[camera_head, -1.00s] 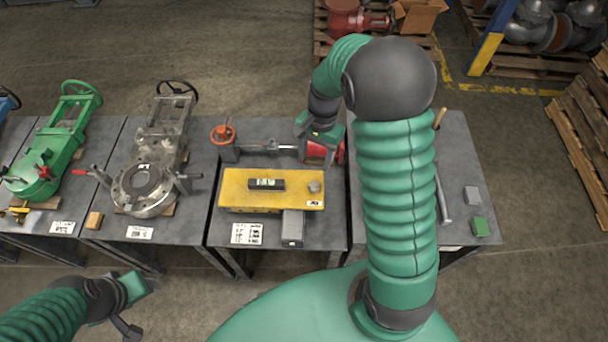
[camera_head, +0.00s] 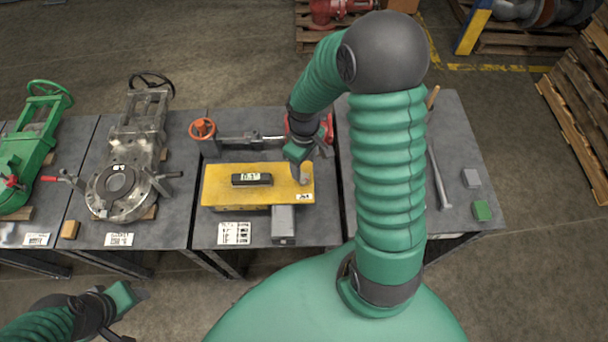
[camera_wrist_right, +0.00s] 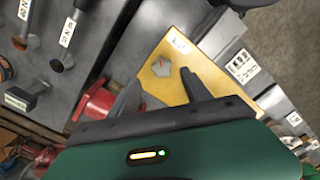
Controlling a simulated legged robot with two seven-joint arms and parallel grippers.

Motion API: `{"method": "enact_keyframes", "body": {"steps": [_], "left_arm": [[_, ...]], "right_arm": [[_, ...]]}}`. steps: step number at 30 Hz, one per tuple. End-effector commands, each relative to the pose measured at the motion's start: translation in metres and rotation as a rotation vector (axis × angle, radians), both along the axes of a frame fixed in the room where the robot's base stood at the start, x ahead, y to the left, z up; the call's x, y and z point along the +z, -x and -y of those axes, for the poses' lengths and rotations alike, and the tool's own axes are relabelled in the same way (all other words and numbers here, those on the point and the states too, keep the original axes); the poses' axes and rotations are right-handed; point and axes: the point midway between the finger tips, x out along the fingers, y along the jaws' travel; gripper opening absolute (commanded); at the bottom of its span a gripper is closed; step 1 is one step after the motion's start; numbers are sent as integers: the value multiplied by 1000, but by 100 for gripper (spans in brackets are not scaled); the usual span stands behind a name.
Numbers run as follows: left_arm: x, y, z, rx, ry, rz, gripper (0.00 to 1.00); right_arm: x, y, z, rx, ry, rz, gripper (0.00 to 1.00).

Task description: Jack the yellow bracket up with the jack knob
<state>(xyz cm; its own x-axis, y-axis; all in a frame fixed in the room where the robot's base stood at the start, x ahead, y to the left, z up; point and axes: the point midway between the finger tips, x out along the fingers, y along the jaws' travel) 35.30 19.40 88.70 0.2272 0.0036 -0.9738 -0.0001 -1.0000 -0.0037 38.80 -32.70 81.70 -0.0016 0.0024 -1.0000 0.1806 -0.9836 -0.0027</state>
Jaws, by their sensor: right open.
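The yellow bracket (camera_head: 225,190) lies on the middle dark table, a flat plate with a black digital level (camera_head: 252,179) on top; the level's reading is too small to be sure of. The jack knob, a grey lobed knob (camera_wrist_right: 161,67), sits at the bracket's right end; in the head view it is partly hidden by my right gripper (camera_head: 308,168). My right gripper is open just above the knob. In the wrist view the knob lies ahead between its two spread fingers, with no visible contact. My left gripper (camera_head: 138,296) hangs low at the left, away from the tables.
An orange handwheel (camera_head: 203,128) and a red part (camera_head: 300,125) stand behind the bracket. A grey block (camera_head: 283,222) is at its front edge. Metal and green valves stand on the left tables.

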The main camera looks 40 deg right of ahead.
Motion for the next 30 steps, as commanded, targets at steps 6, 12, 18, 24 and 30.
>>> {"method": "enact_keyframes", "body": {"steps": [6, 12, 18, 24, 30], "left_arm": [[-11, 0, 0, 0, 0, 0, 52], [-12, 0, 0, 0, 0, 0, 52], [-12, 0, 0, 0, 0, 0, 52], [-12, 0, 0, 0, 0, 0, 52], [-12, 0, 0, 0, 0, 0, 52]], "right_arm": [[-46, 1, -1, 0, 0, -2, 56], [-57, 0, 0, 0, 1, 0, 56], [-56, 0, 0, 0, 1, 0, 55], [-56, 0, 0, -1, 1, 0, 29], [-56, 0, 0, -1, 1, 1, 3]]}}
